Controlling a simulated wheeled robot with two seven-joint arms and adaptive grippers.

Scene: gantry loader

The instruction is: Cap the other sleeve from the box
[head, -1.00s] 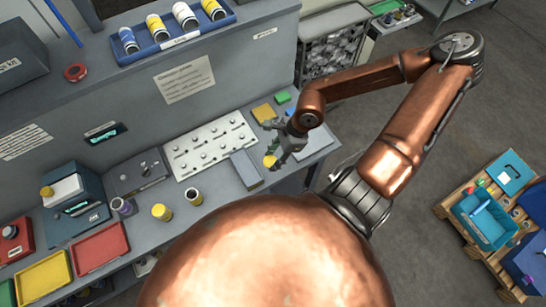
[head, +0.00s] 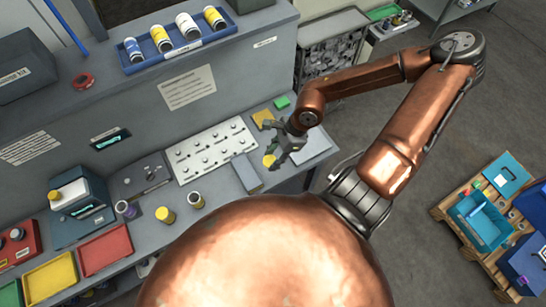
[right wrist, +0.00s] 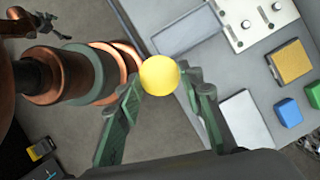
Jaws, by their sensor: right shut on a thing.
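My right gripper (head: 279,158) is shut on a yellow cap (head: 269,160) and holds it above the right part of the bench. In the right wrist view the cap (right wrist: 160,75) sits between the fingertips. A white sleeve (head: 196,200) with a dark open top stands left of the gripper. A sleeve with a yellow top (head: 165,215) and a purple sleeve (head: 126,209) stand farther left. My left gripper is outside the head view; a small claw shape (right wrist: 42,23) at the right wrist view's upper left may be it, its jaws unclear.
A long grey block (head: 246,173) lies just left of the gripper, and a white pegged panel (head: 211,150) behind it. Yellow (head: 263,118) and green (head: 282,102) blocks lie behind the gripper. A blue tray (head: 178,39) of bottles stands on the upper shelf. Red (head: 104,250) and yellow (head: 50,282) trays lie left.

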